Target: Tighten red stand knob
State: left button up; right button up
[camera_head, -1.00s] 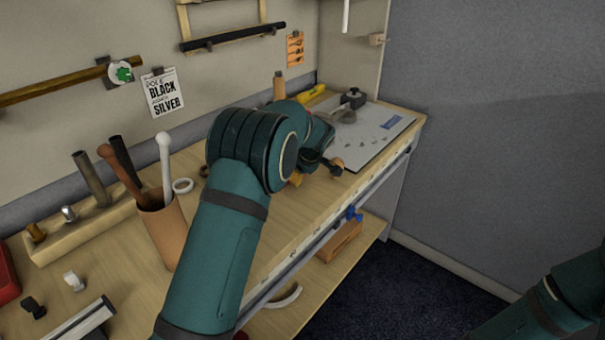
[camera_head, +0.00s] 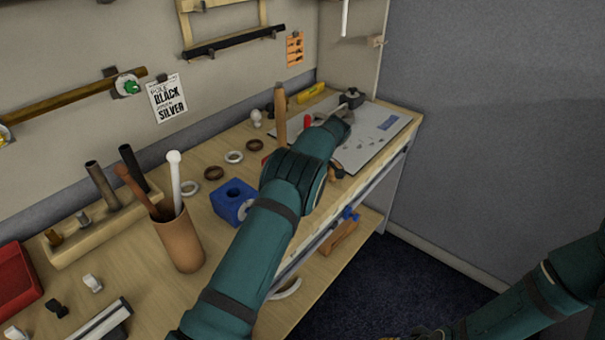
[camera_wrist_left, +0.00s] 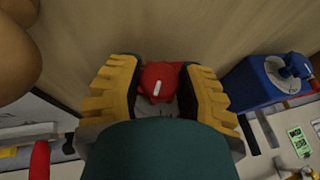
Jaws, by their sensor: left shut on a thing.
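The red stand knob (camera_wrist_left: 160,78) is at the middle of the left wrist view, between the two yellow ridged fingers of my left gripper (camera_wrist_left: 158,88). The fingers are shut on its sides. A pale mark shows on the knob, and my own dark green wrist part hides what lies below it. In the head view, my left arm reaches over the table and hides its gripper and most of the stand. My right arm comes in at the lower right of the head view. Its end is at the bottom edge, too cut off to read its fingers.
A blue block (camera_head: 230,203) with a hole stands left of my left arm and shows in the left wrist view (camera_wrist_left: 262,84). Several rings lie behind it. A brown cup (camera_head: 180,243) holds rods. A wooden post (camera_head: 280,118) stands behind my arm. A grey sheet (camera_head: 375,140) lies at the right end.

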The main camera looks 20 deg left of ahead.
pick_arm(q)
jog(key=shift+f+g+y+b, duration=0.15)
jog(key=shift+g+y+b, duration=0.25)
jog(key=shift+g, duration=0.4)
dwell(0.4)
jog(key=o, duration=1.2)
jog(key=shift+r+t+p, duration=0.2)
jog(key=shift+t+p, duration=0.2)
jog(key=shift+t, duration=0.2)
jog(key=shift+s+h, duration=0.1)
jog(key=shift+h, duration=0.3)
